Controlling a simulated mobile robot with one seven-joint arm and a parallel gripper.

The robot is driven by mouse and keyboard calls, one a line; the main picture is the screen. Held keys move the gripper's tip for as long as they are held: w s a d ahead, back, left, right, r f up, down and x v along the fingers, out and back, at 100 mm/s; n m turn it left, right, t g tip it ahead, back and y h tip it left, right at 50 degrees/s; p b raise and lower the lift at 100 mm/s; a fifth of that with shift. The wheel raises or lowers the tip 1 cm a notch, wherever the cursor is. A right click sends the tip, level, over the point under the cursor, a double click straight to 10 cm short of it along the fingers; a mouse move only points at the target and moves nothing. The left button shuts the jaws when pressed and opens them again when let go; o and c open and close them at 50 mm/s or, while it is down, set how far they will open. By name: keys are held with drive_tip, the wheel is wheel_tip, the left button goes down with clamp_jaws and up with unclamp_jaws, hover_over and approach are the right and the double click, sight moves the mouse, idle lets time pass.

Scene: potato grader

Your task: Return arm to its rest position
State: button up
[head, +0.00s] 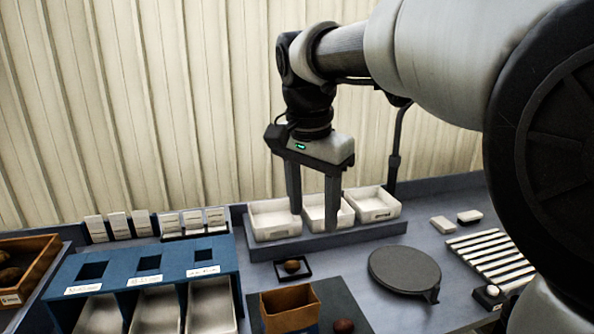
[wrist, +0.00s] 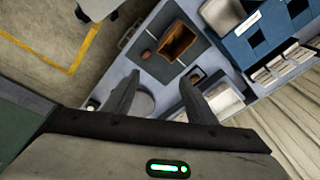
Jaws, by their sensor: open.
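My gripper (head: 315,205) hangs from my arm in the upper middle of the head view, fingers pointing down. Its two fingers are apart with nothing between them. It is above the bench, in front of the white bins at the back in the picture. In the wrist view my gripper (wrist: 158,95) also shows open and empty, with the bench beyond the fingertips.
Three white bins (head: 328,226) stand in a row at the back. A blue sorter box (head: 140,268) is on the left.

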drive_tip(key=s+d+f+n+t+p, duration=0.1)
drive_tip(key=s+d+n, duration=0.3)
drive_tip(key=s, duration=0.5)
drive_tip(key=s+d+f+n+t+p, duration=0.1)
drive_tip(key=s+d+f+n+t, duration=0.1)
drive_tip(key=s+d+f+n, duration=0.2)
drive_tip(key=s+d, duration=0.3)
drive_tip(key=s, duration=0.1)
drive_tip(key=shift+s+d+t+y, duration=0.25)
drive_tip(key=shift+s+t+y, duration=0.05)
drive_tip(key=shift+s+t, duration=0.1)
